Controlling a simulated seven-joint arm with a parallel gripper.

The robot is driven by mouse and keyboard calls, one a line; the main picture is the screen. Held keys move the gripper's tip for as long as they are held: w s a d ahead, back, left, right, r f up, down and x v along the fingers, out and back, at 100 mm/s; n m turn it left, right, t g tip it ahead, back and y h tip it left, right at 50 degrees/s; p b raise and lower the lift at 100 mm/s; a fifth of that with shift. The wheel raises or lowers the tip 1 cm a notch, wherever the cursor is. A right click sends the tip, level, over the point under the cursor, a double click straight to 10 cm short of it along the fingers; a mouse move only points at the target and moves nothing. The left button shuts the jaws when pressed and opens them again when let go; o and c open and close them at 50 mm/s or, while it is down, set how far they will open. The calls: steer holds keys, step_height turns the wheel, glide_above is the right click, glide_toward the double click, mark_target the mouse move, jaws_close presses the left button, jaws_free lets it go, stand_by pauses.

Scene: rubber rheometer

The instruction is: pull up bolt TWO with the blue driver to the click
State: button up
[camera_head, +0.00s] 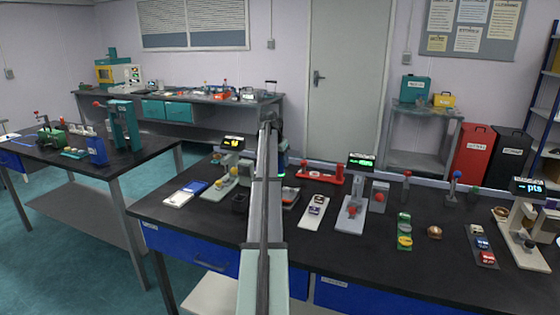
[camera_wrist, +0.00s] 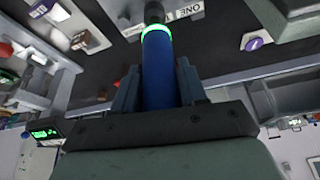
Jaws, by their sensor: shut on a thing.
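My gripper (camera_wrist: 155,90) is shut on the blue driver (camera_wrist: 158,75), whose shaft stands between the two fingers in the wrist view. A ring on the driver (camera_wrist: 156,32) glows green, and its dark nose (camera_wrist: 154,12) reaches the top edge of that view. Beside the nose is a grey block (camera_wrist: 175,24) with a label reading ONE, seen upside down. I cannot make out bolt TWO; the nose's contact with any bolt is out of view. In the head view my arm hides most of the gripper; a bit of blue and a green glow (camera_head: 283,175) show beside it.
The black bench (camera_head: 270,222) carries several fixtures. Right of my arm are a red stand (camera_head: 322,176), a white tray (camera_head: 314,211) and a grey press with a red knob (camera_head: 352,213). A green-lit display (camera_head: 361,160) stands behind. Bare bench lies along the front.

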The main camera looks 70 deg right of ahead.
steer(key=shift+f, duration=0.85)
stand_by(2.6)
steer(key=shift+r, duration=0.1)
steer(key=shift+r, duration=2.4)
